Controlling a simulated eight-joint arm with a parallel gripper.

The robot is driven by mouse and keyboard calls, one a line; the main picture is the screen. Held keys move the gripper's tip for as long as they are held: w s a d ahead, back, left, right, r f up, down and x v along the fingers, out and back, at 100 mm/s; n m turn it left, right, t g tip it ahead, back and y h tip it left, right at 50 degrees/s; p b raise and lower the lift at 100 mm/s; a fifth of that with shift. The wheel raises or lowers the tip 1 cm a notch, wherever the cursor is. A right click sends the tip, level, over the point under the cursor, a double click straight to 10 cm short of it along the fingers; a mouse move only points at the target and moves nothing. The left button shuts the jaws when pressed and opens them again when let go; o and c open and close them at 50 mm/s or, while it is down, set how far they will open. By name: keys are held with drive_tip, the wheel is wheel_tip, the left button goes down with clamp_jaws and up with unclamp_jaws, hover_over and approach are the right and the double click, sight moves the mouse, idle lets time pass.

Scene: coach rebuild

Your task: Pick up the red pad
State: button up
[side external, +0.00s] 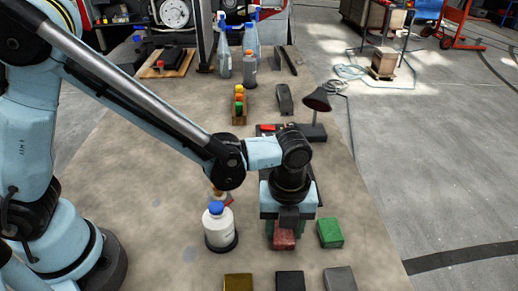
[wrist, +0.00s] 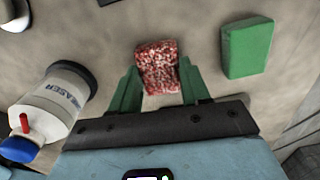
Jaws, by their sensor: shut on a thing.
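The red pad (wrist: 157,66) is speckled red and white and sits between the green fingers of my gripper (wrist: 154,88) in the wrist view. In the side view the red pad (side external: 284,239) shows below my gripper (side external: 284,232), which points down and is shut on it. Whether the pad touches the table or is lifted, I cannot tell. The gripper body hides part of the pad in the side view.
A green block (side external: 330,232) lies just right of the pad. A white bottle with a blue cap (side external: 218,226) stands close to the left. A yellow pad (side external: 239,282), a black pad (side external: 290,281) and a grey pad (side external: 340,279) lie along the near edge.

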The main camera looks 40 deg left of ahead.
sight(284, 231)
drive_tip(key=shift+r, duration=0.65)
wheel_tip(284, 231, up, 3)
drive_tip(key=shift+f, duration=0.2)
drive_tip(key=s+d+r, duration=0.5)
drive_tip(key=s+r, duration=0.2)
drive_tip(key=s, duration=0.3)
drive_tip(key=shift+s, duration=0.3)
